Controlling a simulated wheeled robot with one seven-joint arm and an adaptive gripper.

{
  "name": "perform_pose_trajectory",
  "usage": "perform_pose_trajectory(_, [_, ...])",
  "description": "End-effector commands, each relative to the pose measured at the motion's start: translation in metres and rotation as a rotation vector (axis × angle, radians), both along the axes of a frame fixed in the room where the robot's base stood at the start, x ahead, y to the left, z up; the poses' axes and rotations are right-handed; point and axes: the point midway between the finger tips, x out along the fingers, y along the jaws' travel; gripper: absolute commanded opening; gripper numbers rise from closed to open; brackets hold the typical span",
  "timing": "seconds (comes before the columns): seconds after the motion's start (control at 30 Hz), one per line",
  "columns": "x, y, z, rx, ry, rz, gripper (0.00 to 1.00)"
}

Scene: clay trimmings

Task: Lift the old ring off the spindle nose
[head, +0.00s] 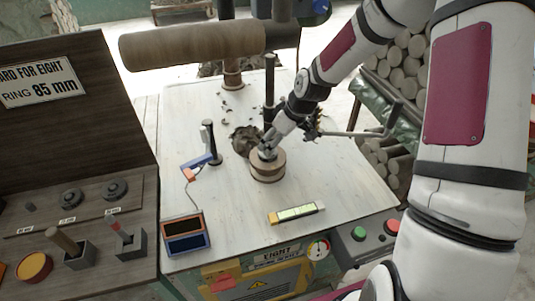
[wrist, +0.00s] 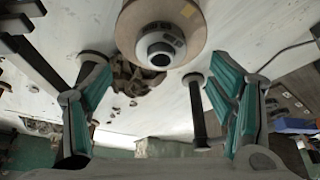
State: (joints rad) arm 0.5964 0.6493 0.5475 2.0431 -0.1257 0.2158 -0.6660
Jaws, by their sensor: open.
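The spindle nose is a pale grey hub with a dark central hole (wrist: 160,52). A round tan-brown ring (wrist: 128,30) sits around it. In the head view the ring (head: 268,174) shows as a short, banded tan cylinder standing on the pale table, with the grey nose partly hidden by my gripper. My gripper (head: 270,146) is right above the nose, pointing down. In the wrist view my gripper (wrist: 160,108) is open and empty, its teal-padded fingers wide apart on either side. The ring is toward the top of that view, off the line between the fingertips. I see no finger touching it.
Dark clay trimmings (head: 245,140) lie just left of the ring. A dark upright post (head: 212,142) stands farther left, and a taller one (head: 270,85) behind. A yellow-green level (head: 296,213) lies in front. A sign (head: 40,82) reads "RING 85 mm".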

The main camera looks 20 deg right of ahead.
Motion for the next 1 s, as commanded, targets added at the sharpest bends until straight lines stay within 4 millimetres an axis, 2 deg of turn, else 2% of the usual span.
perform_pose_trajectory(0.23, [0.005, 0.005, -0.016, 0.0, 0.003, 0.001, 0.77])
perform_pose_trajectory(0.5, [0.018, 0.014, -0.049, 0.0, 0.003, 0.001, 0.77])
perform_pose_trajectory(0.83, [0.021, 0.015, -0.056, 0.0, 0.001, -0.001, 0.77])
perform_pose_trajectory(0.87, [0.021, 0.015, -0.056, 0.0, 0.001, -0.001, 0.72])
perform_pose_trajectory(1.0, [0.021, 0.015, -0.055, 0.0, 0.001, -0.001, 0.4])
